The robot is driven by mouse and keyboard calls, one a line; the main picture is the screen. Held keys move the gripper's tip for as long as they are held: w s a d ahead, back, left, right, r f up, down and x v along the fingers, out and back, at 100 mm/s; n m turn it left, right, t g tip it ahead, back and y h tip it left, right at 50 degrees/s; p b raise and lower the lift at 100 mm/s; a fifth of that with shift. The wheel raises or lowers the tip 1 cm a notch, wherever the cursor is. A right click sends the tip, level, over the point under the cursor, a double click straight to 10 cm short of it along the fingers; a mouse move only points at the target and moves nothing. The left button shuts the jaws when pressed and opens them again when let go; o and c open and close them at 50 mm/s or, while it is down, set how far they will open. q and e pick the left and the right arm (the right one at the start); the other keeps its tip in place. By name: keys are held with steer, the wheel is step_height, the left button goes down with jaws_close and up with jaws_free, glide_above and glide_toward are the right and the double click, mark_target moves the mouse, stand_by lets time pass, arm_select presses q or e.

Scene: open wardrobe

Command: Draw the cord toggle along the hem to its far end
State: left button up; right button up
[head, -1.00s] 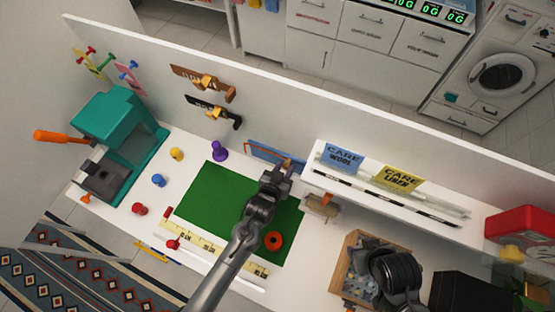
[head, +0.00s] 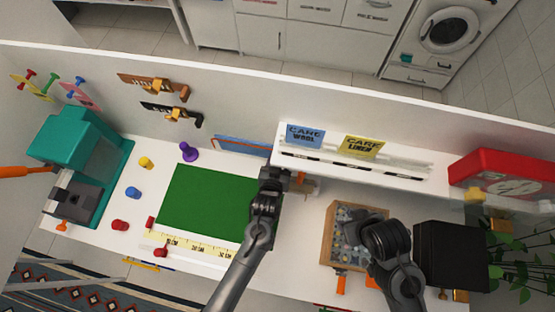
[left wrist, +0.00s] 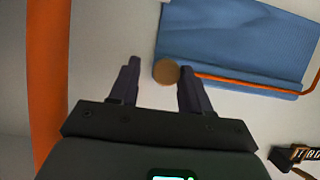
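The blue cloth (head: 240,146) hangs near the back panel in the head view. In the left wrist view the cloth (left wrist: 235,45) shows an orange cord (left wrist: 250,85) along its hem. The round brown toggle (left wrist: 166,72) sits at the cloth's corner. My left gripper (head: 275,176) is near the cloth's right end. In the left wrist view its fingers (left wrist: 160,75) are apart, with the toggle between their tips, closer to the right finger; I cannot tell whether they touch. My right arm is over the wooden box; its fingertips are hidden.
A green mat (head: 205,203) lies left of my left arm. A shelf with blue and yellow care cards (head: 362,146) stands to the right. The wooden box (head: 329,238) and a black box (head: 450,256) are at the right. A purple peg (head: 188,152) stands left of the cloth.

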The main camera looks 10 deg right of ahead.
arm_select(q)
steer(key=shift+o, duration=0.5)
steer(key=shift+a, duration=0.1)
steer(key=shift+s, duration=0.1)
steer(key=v, duration=1)
steer(key=shift+s+r, duration=0.2)
steer(key=shift+s, duration=0.05)
steer(key=shift+a, duration=0.1)
